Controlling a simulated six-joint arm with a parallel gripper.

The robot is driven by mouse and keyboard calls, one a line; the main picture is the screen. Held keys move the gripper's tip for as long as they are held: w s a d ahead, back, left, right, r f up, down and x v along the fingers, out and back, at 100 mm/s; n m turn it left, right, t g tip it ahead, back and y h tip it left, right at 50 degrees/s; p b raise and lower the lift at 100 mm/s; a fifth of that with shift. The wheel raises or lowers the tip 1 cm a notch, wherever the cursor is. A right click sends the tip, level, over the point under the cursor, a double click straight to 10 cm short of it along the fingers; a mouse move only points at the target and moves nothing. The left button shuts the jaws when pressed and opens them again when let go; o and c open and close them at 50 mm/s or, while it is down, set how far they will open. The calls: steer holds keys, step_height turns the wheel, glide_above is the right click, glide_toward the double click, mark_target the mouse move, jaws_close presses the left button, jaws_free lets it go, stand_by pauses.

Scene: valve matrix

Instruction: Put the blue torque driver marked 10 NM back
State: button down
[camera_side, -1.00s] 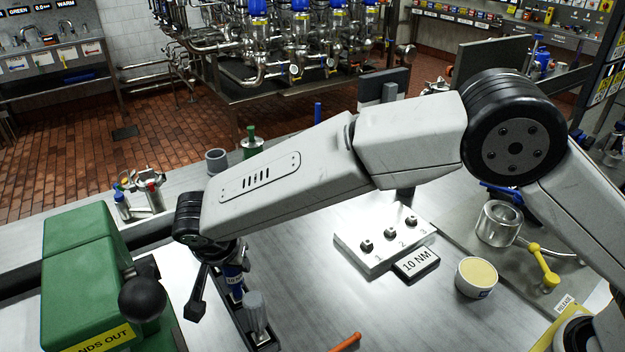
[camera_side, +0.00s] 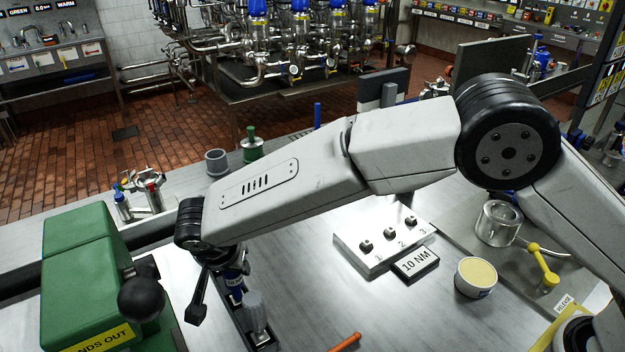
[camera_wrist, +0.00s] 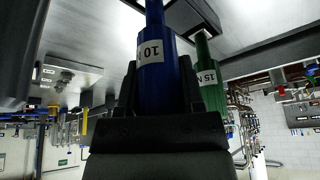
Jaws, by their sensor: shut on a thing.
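The blue torque driver (camera_wrist: 158,85), with a white label reading 10, is between the two fingers of my gripper (camera_wrist: 159,70) in the wrist view. My gripper is shut on it.
A green machine (camera_side: 85,265) with a black ball knob (camera_side: 141,300) stands close left of my wrist. A white block with numbered knobs (camera_side: 385,246), a 10 NM plate (camera_side: 416,263) and a cup (camera_side: 476,277) lie to the right.

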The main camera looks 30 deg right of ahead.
steer(key=shift+c, duration=1.2)
jaws_free()
steer(key=shift+s+d+f, duration=0.1)
steer(key=shift+s+f, duration=0.05)
steer(key=shift+f, duration=0.4)
steer(key=shift+r, duration=0.15)
steer(key=shift+r, duration=0.2)
steer(key=v, duration=0.8)
steer(key=shift+w+r, duration=0.2)
steer(key=shift+r, duration=0.05)
